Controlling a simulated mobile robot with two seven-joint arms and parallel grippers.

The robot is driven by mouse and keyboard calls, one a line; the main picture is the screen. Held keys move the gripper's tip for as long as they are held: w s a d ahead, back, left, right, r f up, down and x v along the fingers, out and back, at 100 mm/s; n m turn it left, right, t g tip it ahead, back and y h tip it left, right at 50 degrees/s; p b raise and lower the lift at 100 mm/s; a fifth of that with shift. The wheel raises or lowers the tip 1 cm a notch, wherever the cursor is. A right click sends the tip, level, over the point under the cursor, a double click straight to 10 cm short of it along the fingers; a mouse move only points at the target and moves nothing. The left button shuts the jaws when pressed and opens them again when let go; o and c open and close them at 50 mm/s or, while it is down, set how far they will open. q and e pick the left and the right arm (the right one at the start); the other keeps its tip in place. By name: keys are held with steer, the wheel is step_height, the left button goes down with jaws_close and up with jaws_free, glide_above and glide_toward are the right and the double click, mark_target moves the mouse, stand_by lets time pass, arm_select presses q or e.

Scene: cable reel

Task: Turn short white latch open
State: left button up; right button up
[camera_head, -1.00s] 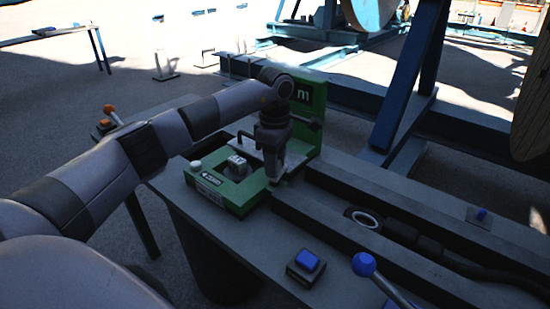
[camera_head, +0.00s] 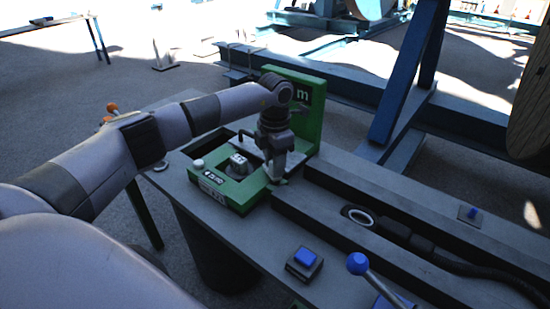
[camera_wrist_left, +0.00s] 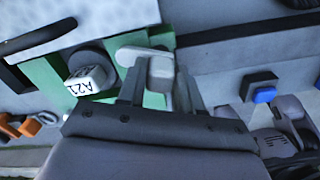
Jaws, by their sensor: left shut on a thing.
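The short white latch (camera_wrist_left: 150,58) shows in the left wrist view as a rounded pale lever at the edge of the green counter unit (camera_head: 231,199). My left gripper (camera_wrist_left: 165,92) has its two fingers on either side of the latch's end and is shut on it. In the head view my left gripper (camera_head: 277,176) points down at the right side of the green unit, and the latch is mostly hidden behind it. My right gripper is not in view.
A counter block labelled A21 (camera_wrist_left: 89,78) sits beside the latch. A green upright plate (camera_head: 305,105) stands behind my gripper. A blue button box (camera_head: 304,264) and a blue-knobbed lever (camera_head: 358,263) are at the bench front. A dark cable runs along the right channel.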

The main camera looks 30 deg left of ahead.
arm_select(q)
steer(key=shift+r+n+p, duration=0.1)
steer(key=shift+n+p, duration=0.55)
steer(key=shift+n, duration=1.55)
steer(key=o, duration=1)
steer(key=shift+c, duration=0.2)
step_height(320, 180, up, 7)
steer(key=shift+r+b, duration=0.1)
steer(key=shift+b, duration=0.3)
